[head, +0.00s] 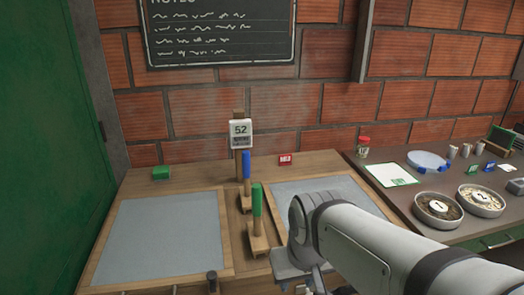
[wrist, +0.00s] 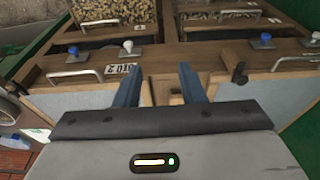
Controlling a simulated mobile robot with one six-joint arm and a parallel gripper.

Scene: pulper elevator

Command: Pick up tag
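Several tag-like pieces show in the head view. A small red tag (head: 285,160) with white lettering stands at the back of the wooden bench. A blue tag (head: 472,169), a green tag (head: 489,167) and a pale tag (head: 508,168) stand on the right-hand table. I cannot tell which one the task means. In the wrist view a white label (wrist: 121,68) with dark characters sits on a wooden front, left of the fingers. My gripper (wrist: 158,74) is open, with nothing visible between its two blue-grey fingers.
The wooden bench (head: 180,186) has two grey panels, with blue and green handled posts between them. A display reading 5.2 (head: 241,133) stands behind. Two round bowls (head: 438,208) and a white sheet (head: 391,173) are on the right table. Metal handles (wrist: 76,75) stick out near my gripper.

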